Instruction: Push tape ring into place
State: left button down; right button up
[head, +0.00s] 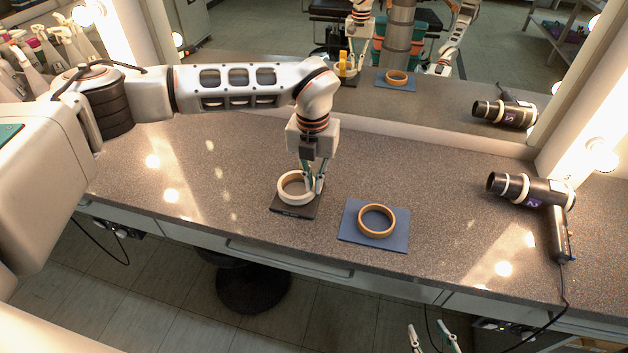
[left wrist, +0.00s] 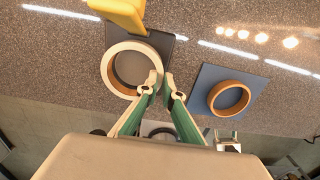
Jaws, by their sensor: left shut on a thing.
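A cream tape ring (head: 293,188) with a brown inside lies over a dark square pad (head: 297,212); the ring also shows in the left wrist view (left wrist: 110,72). My left gripper (head: 313,190) reaches down at the ring's right side, shut on its wall, with its fingertips (left wrist: 161,84) at the rim. I cannot tell whether the ring rests flat on the pad. A brown tape ring (head: 376,221) lies on a blue mat (head: 350,236) to the right. My right gripper (head: 428,327) is at the bottom edge, fingers apart and empty, away from both rings.
A yellow upright thing (left wrist: 122,12) stands beside the cream ring in the left wrist view. A mirror (head: 440,100) runs along the back. A black hair dryer (head: 530,190) with a cable lies at the right. The counter's left part is clear.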

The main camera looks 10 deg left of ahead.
pick_arm(q)
jog(key=shift+f+b, duration=0.4)
jog(key=shift+f, duration=0.5)
jog(key=c, duration=1.7)
grip_release()
jog(key=shift+r, duration=0.15)
jog(key=shift+r+p, duration=0.8)
jog(key=shift+r, duration=0.3)
jog(key=shift+r+p, duration=1.05)
jog(key=shift+r, duration=0.7)
notch_tip(320, 180, up, 12)
jog(key=shift+a+r, duration=0.1)
jog(key=shift+a, duration=0.05)
